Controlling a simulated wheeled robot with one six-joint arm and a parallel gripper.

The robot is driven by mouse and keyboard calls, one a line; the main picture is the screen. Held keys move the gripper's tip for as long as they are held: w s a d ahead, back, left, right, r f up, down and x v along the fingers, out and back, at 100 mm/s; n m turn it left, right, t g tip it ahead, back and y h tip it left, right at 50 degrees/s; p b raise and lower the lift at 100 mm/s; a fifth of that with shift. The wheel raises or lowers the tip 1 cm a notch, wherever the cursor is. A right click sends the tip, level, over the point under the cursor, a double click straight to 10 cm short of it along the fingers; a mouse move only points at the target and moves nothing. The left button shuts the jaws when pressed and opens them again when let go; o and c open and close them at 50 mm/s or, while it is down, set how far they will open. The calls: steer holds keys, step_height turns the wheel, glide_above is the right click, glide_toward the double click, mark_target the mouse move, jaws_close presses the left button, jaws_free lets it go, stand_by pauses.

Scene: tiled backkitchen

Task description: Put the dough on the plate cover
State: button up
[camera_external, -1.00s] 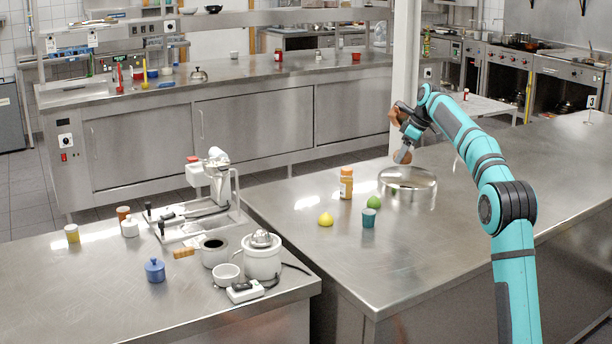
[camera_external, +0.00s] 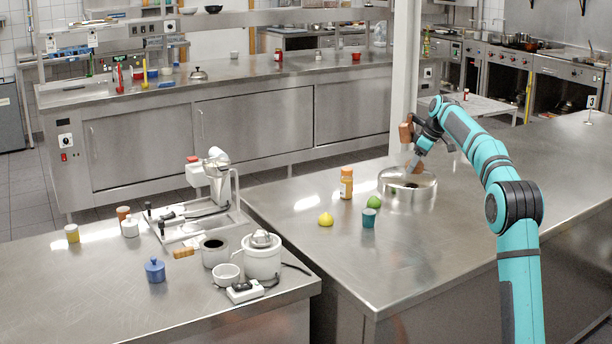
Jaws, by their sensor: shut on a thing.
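The plate cover (camera_external: 407,196) looks like a round, shiny steel piece on the right-hand steel counter. My gripper (camera_external: 416,163) points down just above its back rim. It is shut on a small brownish lump, the dough (camera_external: 417,161), which is partly hidden by the fingers. A dark patch, perhaps a reflection, shows on the plate cover below the dough. I cannot tell whether the dough touches the cover.
A spice bottle (camera_external: 346,183), a green lime (camera_external: 373,202), a teal cup (camera_external: 368,218) and a yellow lemon (camera_external: 325,219) stand left of the plate cover. The counter's front (camera_external: 400,265) is clear. A white post (camera_external: 405,60) rises behind the gripper.

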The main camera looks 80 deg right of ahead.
mark_target(414, 173)
steer(key=shift+f, duration=1.9)
steer(key=shift+f, duration=0.1)
steer(key=o, duration=1)
steer(key=shift+o, duration=0.2)
steer(key=d+v, duration=0.1)
steer(key=v, duration=1.1)
steer(key=shift+a, duration=0.45)
